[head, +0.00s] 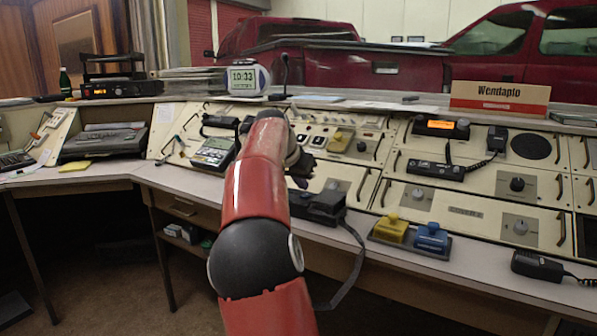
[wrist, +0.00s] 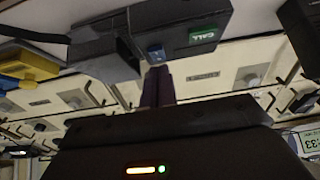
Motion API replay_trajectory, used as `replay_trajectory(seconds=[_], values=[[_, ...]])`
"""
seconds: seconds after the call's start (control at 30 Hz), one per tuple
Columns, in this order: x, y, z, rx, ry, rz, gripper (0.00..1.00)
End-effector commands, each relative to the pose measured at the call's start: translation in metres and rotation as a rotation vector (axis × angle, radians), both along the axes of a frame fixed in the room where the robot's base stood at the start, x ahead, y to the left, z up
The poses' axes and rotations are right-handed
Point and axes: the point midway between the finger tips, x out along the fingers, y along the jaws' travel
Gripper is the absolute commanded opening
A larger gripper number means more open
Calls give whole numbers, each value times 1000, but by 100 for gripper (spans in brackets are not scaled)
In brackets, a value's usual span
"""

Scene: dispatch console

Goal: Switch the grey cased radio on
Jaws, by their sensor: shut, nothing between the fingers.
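A dark grey cased unit (head: 325,207) sits on the front of the desk, partly hidden by my arm in the head view. In the wrist view this grey unit (wrist: 105,45) shows a blue button (wrist: 155,53) and a green CALL label (wrist: 202,35). I take it for the grey cased radio, but the frames do not confirm this. No lit display shows on it. My gripper (wrist: 158,72) is shut and empty, its dark purple fingertips close by the blue button. I cannot tell whether they touch it. My arm hides most of the gripper in the head view.
A yellow and blue pair of controls (head: 412,233) sits to the right. A unit with a lit orange display (head: 440,127) is on the console, and a black radio (head: 107,89) stands back left. A handheld microphone (head: 537,266) lies front right.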

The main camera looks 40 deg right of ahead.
Motion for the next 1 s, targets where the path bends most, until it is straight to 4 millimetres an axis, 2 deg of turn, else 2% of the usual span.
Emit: replay_trajectory(seconds=[0.1, 0.53, 0.63, 1.0], values=[[-1, 1, -12, 1, 1, -1, 0], [-1, 2, -15, 0, 1, -1, 0], [-3, 4, -27, -2, 0, 1, 0], [-2, 3, -17, -3, 0, -1, 0]])
